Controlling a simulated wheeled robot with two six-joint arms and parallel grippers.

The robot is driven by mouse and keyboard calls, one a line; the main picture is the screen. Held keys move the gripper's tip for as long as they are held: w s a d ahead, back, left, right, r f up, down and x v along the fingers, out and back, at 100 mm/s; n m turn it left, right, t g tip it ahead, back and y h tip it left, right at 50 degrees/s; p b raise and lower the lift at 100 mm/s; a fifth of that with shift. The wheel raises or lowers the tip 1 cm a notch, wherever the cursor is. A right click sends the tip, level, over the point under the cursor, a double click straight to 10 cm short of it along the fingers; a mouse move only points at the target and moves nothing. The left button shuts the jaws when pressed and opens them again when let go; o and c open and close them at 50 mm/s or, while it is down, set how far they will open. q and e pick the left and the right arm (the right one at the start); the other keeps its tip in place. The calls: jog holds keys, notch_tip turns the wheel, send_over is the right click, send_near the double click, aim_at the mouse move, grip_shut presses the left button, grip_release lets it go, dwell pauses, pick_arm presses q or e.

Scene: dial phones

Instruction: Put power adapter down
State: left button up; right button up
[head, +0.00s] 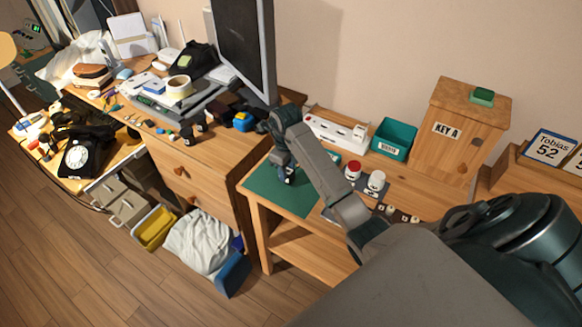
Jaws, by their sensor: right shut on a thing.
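My right arm reaches in from the lower right. Its gripper (287,178) points down over the green mat (262,190) on the low wooden table. It is shut on a small dark object, which I take to be the power adapter; the fingers hide most of it. I cannot tell whether it touches the mat. My left gripper is not in view.
A white power strip (335,131), a teal bin (394,139) and a wooden KEY A cabinet (462,125) stand along the wall. A red-lidded jar (352,171) and a white jar (376,181) stand right of the gripper. A cluttered desk (225,150) adjoins left. The mat's left part is bare.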

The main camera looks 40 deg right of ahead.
jog(key=shift+a+r, duration=0.15)
jog(key=shift+a, duration=0.3)
jog(key=shift+c, duration=0.2)
jog(key=shift+f+b, duration=0.25)
jog(key=shift+b, duration=0.1)
jog(key=o, duration=0.8)
jog(key=shift+d, duration=0.25)
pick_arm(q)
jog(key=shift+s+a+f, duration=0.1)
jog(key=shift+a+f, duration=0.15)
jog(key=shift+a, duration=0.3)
pick_arm(e)
jog(key=shift+a+r, duration=0.1)
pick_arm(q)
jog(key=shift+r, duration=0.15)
pick_arm(e)
jog(key=shift+r, duration=0.1)
